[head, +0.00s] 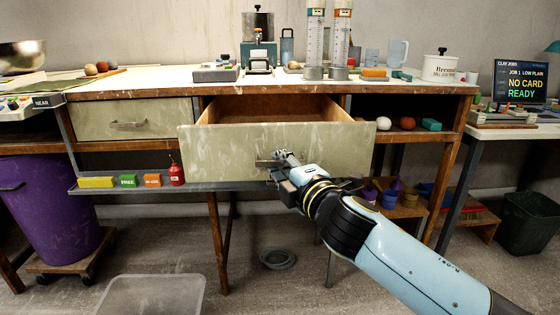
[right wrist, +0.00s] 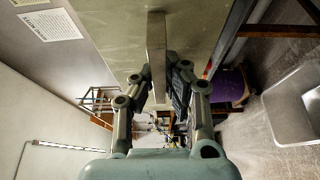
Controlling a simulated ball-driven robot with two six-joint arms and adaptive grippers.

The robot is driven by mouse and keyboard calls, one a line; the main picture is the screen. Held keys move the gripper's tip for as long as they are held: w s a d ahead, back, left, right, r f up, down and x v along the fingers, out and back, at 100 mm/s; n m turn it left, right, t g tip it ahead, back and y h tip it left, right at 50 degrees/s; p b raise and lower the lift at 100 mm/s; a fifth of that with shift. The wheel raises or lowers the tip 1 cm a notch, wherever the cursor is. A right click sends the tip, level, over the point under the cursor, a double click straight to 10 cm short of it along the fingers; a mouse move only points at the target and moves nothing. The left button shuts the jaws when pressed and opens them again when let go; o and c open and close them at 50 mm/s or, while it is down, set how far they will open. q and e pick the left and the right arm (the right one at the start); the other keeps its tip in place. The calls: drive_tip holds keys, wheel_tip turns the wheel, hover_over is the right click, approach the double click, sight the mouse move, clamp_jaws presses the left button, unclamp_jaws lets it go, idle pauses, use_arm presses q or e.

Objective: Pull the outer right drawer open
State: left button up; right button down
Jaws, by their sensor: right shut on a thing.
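The outer right drawer (head: 230,152) has a worn pale green front and stands pulled out from the workbench, its wooden inside showing from above and looking empty. My right gripper (head: 280,160) is at the middle of the drawer front, shut on the drawer's handle (head: 266,163). In the right wrist view the handle (right wrist: 157,50) is a flat metal bar running between the two fingers of the gripper (right wrist: 160,78). The gripper hides part of the handle in the head view. My left gripper is not in view.
The left drawer (head: 140,119) is closed. A low shelf (head: 130,188) holds coloured blocks and a red oil can (head: 176,173). A purple bin (head: 50,205) stands at left, and a clear tub (head: 150,296) sits on the floor in front. The floor below the drawer is mostly free.

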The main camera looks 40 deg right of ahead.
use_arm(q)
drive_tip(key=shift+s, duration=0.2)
use_arm(e)
drive_tip(key=shift+r, duration=0.1)
drive_tip(key=c, duration=1.9)
unclamp_jaws()
drive_tip(key=o, duration=0.5)
drive_tip(key=shift+c, duration=0.2)
drive_tip(key=shift+o, duration=0.6)
drive_tip(key=shift+s, duration=0.4)
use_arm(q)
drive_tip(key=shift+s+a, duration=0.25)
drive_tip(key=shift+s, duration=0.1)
use_arm(e)
drive_tip(key=s+a, duration=0.2)
drive_tip(key=s, duration=0.9)
